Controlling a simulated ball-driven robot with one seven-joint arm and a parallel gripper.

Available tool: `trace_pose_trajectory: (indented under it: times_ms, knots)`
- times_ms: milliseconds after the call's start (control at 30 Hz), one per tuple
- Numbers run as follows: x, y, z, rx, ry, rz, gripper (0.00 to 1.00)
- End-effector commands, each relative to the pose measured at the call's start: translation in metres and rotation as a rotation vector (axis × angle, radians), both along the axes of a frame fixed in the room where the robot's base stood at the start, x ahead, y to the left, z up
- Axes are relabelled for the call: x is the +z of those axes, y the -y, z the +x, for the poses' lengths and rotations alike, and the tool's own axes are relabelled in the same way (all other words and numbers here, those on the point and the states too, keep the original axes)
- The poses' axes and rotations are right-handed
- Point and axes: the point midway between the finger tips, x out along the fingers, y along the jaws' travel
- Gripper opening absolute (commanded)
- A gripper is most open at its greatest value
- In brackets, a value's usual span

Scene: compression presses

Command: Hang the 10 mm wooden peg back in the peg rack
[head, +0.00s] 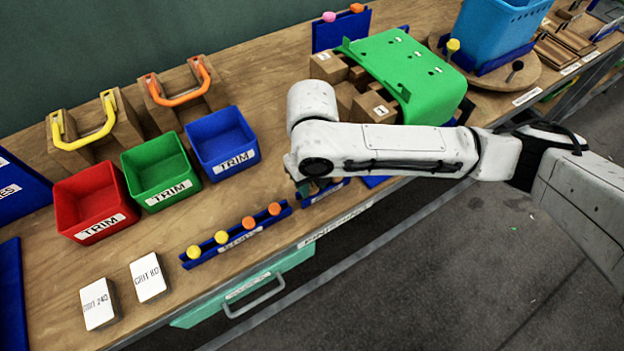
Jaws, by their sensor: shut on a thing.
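My arm reaches in from the right and its wrist hangs over the front part of the bench. My gripper (304,188) points down and is mostly hidden behind the wrist. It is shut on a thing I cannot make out. A blue rack (238,237) with a label stands along the front edge, left of my gripper. Several knobs, yellow and orange, show along it. Another blue rack (326,192) lies just right of my gripper, partly covered by my arm. A blue board (330,36) at the back has a pink and an orange knob on top. I cannot tell which is the peg rack.
Red (72,215), green (142,172) and blue (201,148) TRIM bins stand left of my arm. Two white grit blocks (150,277) lie at front left. A green curved part (425,75) over wooden blocks stands behind my arm. Bare bench lies between bins and front racks.

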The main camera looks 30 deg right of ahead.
Motion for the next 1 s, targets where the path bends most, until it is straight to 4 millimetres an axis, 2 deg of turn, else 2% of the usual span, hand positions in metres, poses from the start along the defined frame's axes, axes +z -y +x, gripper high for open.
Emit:
trace_pose_trajectory:
  times_ms: [300, 333, 633, 867, 1000]
  knots:
    - [0.0003, -0.0001, 0.0, 0.0, 0.0, 0.0, 0.12]
    - [0.0003, -0.0001, 0.0, 0.0, 0.0, 0.0, 0.36]
    - [0.0003, -0.0001, 0.0, 0.0, 0.0, 0.0, 0.64]
    - [0.0007, -0.0001, 0.0, 0.0, 0.0, 0.0, 0.64]
    - [0.0094, -0.0002, 0.0006, 0.001, 0.002, 0.001, 0.64]
